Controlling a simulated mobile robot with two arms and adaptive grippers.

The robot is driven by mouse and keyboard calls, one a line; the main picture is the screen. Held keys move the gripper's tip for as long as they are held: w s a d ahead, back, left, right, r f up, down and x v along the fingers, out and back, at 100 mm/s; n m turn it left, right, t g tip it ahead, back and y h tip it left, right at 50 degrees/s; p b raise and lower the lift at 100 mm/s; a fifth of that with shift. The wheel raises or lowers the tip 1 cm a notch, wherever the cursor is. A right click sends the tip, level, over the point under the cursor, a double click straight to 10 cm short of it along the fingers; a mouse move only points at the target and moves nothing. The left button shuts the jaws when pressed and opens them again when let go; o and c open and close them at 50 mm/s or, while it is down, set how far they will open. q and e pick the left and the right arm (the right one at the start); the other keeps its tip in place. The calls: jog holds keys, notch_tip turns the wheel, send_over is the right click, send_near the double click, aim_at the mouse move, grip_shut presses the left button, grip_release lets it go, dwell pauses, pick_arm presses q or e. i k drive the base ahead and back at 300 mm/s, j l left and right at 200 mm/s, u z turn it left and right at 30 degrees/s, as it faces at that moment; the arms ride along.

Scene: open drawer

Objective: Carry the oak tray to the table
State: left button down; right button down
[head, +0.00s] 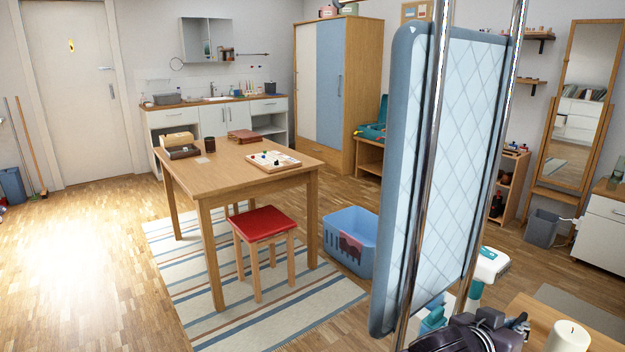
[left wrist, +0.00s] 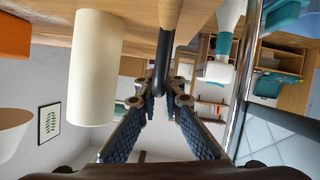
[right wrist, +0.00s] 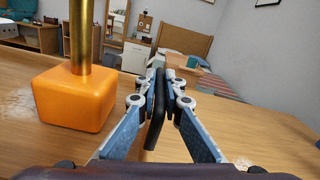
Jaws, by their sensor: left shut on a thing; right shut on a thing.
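The table (head: 240,158), light wood with square legs, stands on the striped rug in the head view. In the left wrist view, which is upside down, my left gripper (left wrist: 165,92) is shut on a black handle (left wrist: 160,62) with a light wood part (left wrist: 170,14) of the oak tray behind it. In the right wrist view my right gripper (right wrist: 158,85) is shut on a similar black handle (right wrist: 153,125). The left gripper (head: 518,322) also shows low right in the head view, by a wooden surface. The tray's full outline is not clear; my right gripper is hidden there.
A white candle (head: 568,337) and an orange block with a brass post (right wrist: 75,98) stand near my grippers. A quilted blue panel (head: 445,165) blocks much of the head view's right. A red stool (head: 263,224) and blue basket (head: 350,232) are by the table.

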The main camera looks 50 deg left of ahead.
aim_at(213, 169)
jog(key=k, duration=0.55)
jog(key=k+j+u, duration=0.1)
jog(key=k+u, duration=0.15)
jog(key=k, duration=0.45)
jog(key=u, duration=2.1)
jog(key=i+l+u, duration=0.15)
jog(key=u, duration=0.2)
jog(key=i+l+u, duration=0.15)
jog(key=u, duration=0.15)
jog(key=i+l, duration=0.4)
jog(key=l, duration=0.15)
jog(key=i+l, duration=0.4)
jog(key=l, duration=0.15)
jog(key=i+l, duration=0.4)
jog(key=l, duration=0.2)
jog(key=i+l, duration=0.4)
jog(key=l, duration=0.15)
jog(key=i+l, duration=0.85)
jog(key=l, duration=0.25)
jog(key=i+l, duration=0.4)
jog(key=l, duration=0.2)
